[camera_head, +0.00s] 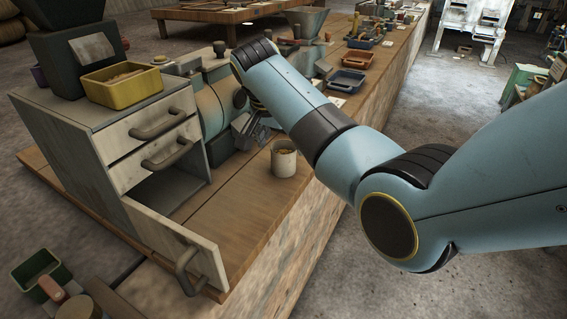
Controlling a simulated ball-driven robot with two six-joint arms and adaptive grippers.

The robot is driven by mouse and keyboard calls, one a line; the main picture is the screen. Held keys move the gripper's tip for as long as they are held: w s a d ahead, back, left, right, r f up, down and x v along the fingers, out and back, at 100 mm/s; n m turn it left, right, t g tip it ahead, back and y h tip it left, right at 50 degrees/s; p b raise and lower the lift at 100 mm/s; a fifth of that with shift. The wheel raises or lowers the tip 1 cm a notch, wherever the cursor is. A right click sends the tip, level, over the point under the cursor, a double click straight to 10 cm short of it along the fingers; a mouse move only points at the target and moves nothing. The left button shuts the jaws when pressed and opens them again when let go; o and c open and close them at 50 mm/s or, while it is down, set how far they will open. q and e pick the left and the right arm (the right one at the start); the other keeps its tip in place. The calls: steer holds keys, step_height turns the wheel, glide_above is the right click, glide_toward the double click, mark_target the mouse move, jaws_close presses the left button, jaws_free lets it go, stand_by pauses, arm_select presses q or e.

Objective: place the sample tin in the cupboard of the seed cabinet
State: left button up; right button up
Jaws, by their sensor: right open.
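The sample tin (284,162), a small pale cylinder with yellowish contents at its open top, stands upright on the wooden bench near its right edge. The seed cabinet (72,138) is at the left, with two closed drawers. Below them its cupboard (172,188) is open and its inside is dark. The cupboard door (178,243) is swung out towards the front, with a grey handle. My right gripper (252,136) is open, low over the bench just behind and left of the tin, partly hidden by my right arm. My left gripper is not in view.
A yellow tray (122,85) and a dark hopper-like device (75,50) sit on the cabinet. A blue-grey machine (210,100) stands behind it. Blue trays (347,80) lie farther along the bench. Bare wood (235,200) lies between the open door and the tin.

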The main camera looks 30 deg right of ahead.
steer(key=x, duration=0.2)
steer(key=shift+f, duration=0.3)
steer(key=c, duration=1.5)
steer(key=shift+o, duration=0.2)
steer(key=shift+w+r, duration=0.1)
steer(key=shift+r, duration=0.55)
steer(key=s+d+r+p, duration=0.2)
steer(key=s+d+r, duration=0.4)
steer(key=s+r, duration=0.3)
steer(key=shift+s+r, duration=0.3)
steer(key=shift+s, duration=0.25)
steer(key=shift+d, duration=0.1)
